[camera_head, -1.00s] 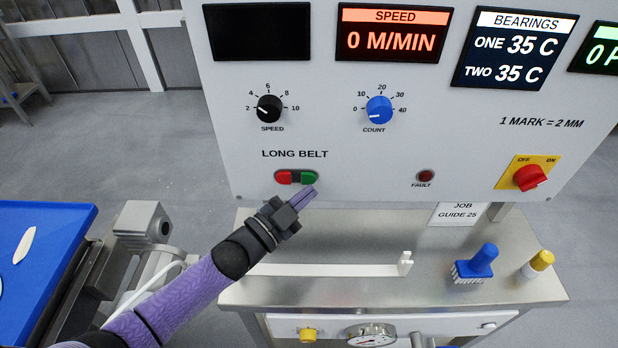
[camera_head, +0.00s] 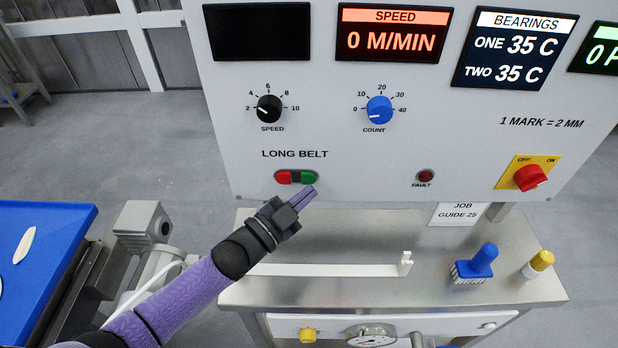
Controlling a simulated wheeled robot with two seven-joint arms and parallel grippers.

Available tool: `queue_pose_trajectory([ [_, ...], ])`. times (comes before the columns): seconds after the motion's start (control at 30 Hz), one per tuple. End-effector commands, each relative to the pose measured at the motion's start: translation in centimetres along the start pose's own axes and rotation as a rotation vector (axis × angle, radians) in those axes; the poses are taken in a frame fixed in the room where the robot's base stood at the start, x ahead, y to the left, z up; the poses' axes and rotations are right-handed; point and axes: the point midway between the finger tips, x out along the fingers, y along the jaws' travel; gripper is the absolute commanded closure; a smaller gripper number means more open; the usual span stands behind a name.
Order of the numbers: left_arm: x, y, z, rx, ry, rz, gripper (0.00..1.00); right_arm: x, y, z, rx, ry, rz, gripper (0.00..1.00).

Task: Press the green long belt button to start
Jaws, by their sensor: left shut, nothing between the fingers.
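The green long belt button (camera_head: 309,177) sits on the white control panel (camera_head: 330,150), just right of the red button (camera_head: 284,177) and under the words LONG BELT. My left gripper (camera_head: 311,191) is shut and empty. Its fingertips show just below the green button in the picture and overlap the panel's lower edge. I cannot tell whether they touch the button. The speed display (camera_head: 392,36) reads 0 M/MIN. My right gripper is not in view.
The panel also carries a black speed knob (camera_head: 269,108), a blue count knob (camera_head: 379,109), a red fault light (camera_head: 425,176) and a red OFF/ON switch (camera_head: 530,177). Below is a steel table (camera_head: 420,285) with a blue brush (camera_head: 478,262). A blue belt (camera_head: 50,250) lies at left.

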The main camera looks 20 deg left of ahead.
Motion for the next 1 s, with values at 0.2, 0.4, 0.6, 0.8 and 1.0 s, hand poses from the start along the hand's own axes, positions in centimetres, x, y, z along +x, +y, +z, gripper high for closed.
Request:
queue_pose_trajectory([
  [0.2,0.00,0.00,0.00,0.000,0.000,0.000,1.00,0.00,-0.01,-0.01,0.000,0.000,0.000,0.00],
  [0.4,0.23,-0.13,0.24,0.000,0.000,0.000,1.00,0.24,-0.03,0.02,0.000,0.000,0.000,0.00],
  [0.6,0.59,-0.43,0.47,0.000,-0.001,0.000,1.00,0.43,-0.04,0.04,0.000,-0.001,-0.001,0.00],
  [0.8,0.59,-0.44,0.43,0.000,0.000,0.000,1.00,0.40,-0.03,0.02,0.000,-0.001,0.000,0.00],
  [1.0,0.68,-0.49,0.53,0.000,0.000,0.000,1.00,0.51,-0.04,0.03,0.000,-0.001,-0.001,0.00],
])
